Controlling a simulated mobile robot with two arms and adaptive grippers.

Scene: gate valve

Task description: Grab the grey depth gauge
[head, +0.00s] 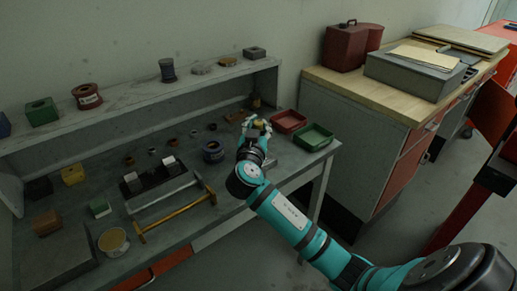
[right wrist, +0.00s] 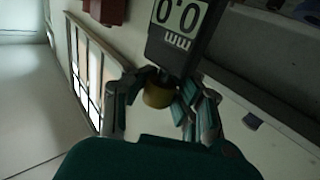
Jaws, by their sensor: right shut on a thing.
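The gauge's body is hard to make out there. My left gripper is not in view.
A red tray (head: 288,122) and a green tray (head: 313,137) lie right of my gripper. A shelf (head: 140,97) runs along the back.

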